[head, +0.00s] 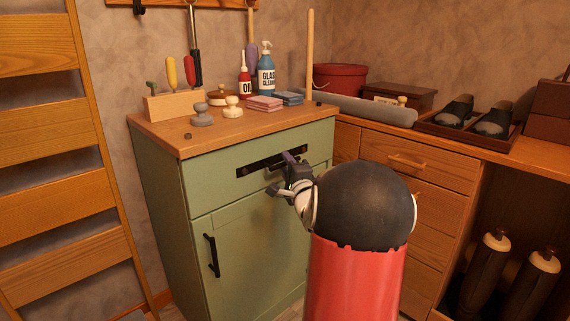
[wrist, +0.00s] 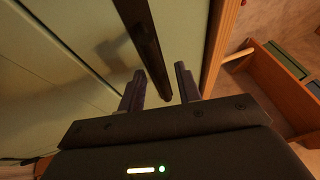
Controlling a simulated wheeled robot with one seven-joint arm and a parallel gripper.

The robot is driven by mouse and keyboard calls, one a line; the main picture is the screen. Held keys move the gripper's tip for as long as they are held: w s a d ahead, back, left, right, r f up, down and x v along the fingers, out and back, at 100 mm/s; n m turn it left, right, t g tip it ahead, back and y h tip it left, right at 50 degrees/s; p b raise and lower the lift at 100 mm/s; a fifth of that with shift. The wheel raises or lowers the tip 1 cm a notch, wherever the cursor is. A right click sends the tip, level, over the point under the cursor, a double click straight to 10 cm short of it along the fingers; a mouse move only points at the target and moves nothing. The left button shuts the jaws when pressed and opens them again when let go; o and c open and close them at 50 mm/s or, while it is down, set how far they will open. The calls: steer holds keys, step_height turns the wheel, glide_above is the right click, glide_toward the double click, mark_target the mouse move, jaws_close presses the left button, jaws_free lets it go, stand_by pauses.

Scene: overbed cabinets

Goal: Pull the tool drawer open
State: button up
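The green cabinet has a top drawer (head: 222,185) with a long black bar handle (head: 255,166). The drawer front looks flush with the cabinet, so it stands closed. My gripper (head: 288,162) is at the right part of the handle. In the wrist view, the handle (wrist: 143,35) runs down between the two fingers of my gripper (wrist: 159,72). The fingers are apart, with visible gaps beside the bar, and do not appear clamped on it. My arm hides the cabinet's lower right part in the head view.
A lower door with a black vertical handle (head: 212,256) is below the drawer. The wooden top holds a glass cleaner bottle (head: 266,70), stamps and a tool block (head: 174,105). A wooden desk (head: 430,140) with drawers adjoins on the right. A wooden ladder (head: 60,200) stands left.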

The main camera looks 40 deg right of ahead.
steer(key=shift+w+d+r, duration=0.1)
steer(key=shift+w+d, duration=0.1)
steer(key=shift+w, duration=0.3)
steer(key=shift+c, duration=0.3)
jaws_close()
steer(key=shift+s, duration=0.15)
